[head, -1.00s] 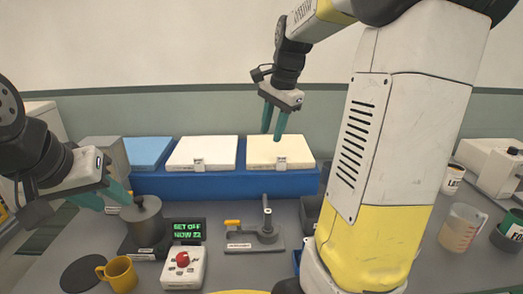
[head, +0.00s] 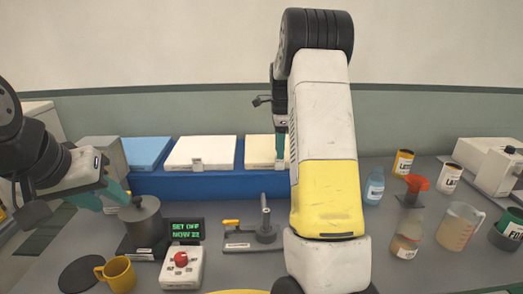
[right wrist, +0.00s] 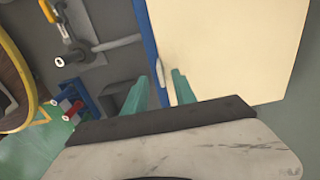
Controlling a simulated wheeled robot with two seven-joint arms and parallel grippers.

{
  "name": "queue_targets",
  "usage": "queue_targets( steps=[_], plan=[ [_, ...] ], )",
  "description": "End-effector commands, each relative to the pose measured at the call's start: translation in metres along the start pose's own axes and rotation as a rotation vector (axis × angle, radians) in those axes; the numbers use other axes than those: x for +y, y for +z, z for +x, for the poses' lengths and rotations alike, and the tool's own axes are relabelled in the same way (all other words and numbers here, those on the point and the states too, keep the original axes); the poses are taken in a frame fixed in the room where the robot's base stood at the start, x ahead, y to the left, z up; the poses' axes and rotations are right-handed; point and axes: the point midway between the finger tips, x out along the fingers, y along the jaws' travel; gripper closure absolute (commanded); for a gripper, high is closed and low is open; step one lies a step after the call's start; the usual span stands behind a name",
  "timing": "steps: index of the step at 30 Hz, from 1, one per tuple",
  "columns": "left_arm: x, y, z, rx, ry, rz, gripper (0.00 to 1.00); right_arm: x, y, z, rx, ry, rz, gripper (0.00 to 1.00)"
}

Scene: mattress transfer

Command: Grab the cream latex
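The cream latex (head: 260,149) is a pale cream slab at the right of a row of slabs on a blue rack (head: 205,186); my right arm hides its right part. My right gripper (head: 282,158) is at the slab's front, mostly hidden by my arm in the head view. In the right wrist view its two teal fingers (right wrist: 163,92) are apart, by the front edge of the cream slab (right wrist: 228,45) and a small pale tab. I cannot tell whether they touch it. My left gripper (head: 108,198) is open beside a grey pot.
A white slab (head: 202,152) and a blue slab (head: 147,152) lie left of the cream one. A grey pot (head: 143,222), yellow mug (head: 119,275), red-button box (head: 183,268) and grey lever fixture (head: 255,237) stand in front. Bottles (head: 406,238) and a jug (head: 460,227) stand right.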

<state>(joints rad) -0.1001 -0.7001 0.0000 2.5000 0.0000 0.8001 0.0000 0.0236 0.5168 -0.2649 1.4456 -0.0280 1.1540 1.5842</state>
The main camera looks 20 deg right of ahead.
Motion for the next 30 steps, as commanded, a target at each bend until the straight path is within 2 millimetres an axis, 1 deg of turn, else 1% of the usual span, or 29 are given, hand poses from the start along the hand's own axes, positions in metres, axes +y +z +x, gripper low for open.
queue_targets(
  steps=[1, 3, 6, 9, 14, 15, 17, 19, 20, 30],
  plan=[
    [0.000, 0.000, 0.000, 0.000, 0.000, 0.000, 0.64, -0.001, -0.002, 0.009, 0.000, 0.004, 0.001, 0.67],
    [0.000, 0.000, 0.000, 0.000, 0.000, 0.000, 0.64, -0.001, -0.002, 0.019, 0.000, 0.004, 0.000, 0.67],
    [0.000, 0.000, 0.000, 0.000, 0.000, 0.000, 0.64, -0.001, -0.002, 0.029, 0.000, 0.001, -0.001, 0.67],
    [0.000, 0.000, 0.000, 0.000, 0.000, 0.000, 0.64, -0.001, -0.002, 0.032, 0.000, 0.000, -0.001, 0.67],
    [0.000, 0.000, 0.000, 0.000, 0.000, 0.000, 0.64, -0.001, -0.002, 0.032, 0.000, 0.000, -0.001, 0.67],
    [0.000, 0.000, 0.000, 0.000, 0.000, 0.000, 0.64, -0.001, -0.002, 0.032, 0.000, 0.000, -0.001, 0.71],
    [0.000, 0.000, 0.000, 0.000, 0.000, 0.000, 0.64, -0.001, -0.002, 0.032, 0.000, 0.000, -0.001, 0.83],
    [0.000, 0.000, 0.000, 0.000, 0.000, 0.000, 0.64, -0.001, -0.002, 0.032, 0.000, 0.000, -0.001, 0.97],
    [0.000, 0.000, 0.000, 0.000, 0.000, 0.000, 0.64, -0.001, -0.002, 0.032, 0.000, 0.000, -0.001, 1.00],
    [0.000, 0.000, 0.000, 0.000, 0.000, 0.000, 0.64, -0.001, -0.002, 0.031, 0.000, 0.000, -0.001, 1.00]
  ],
)
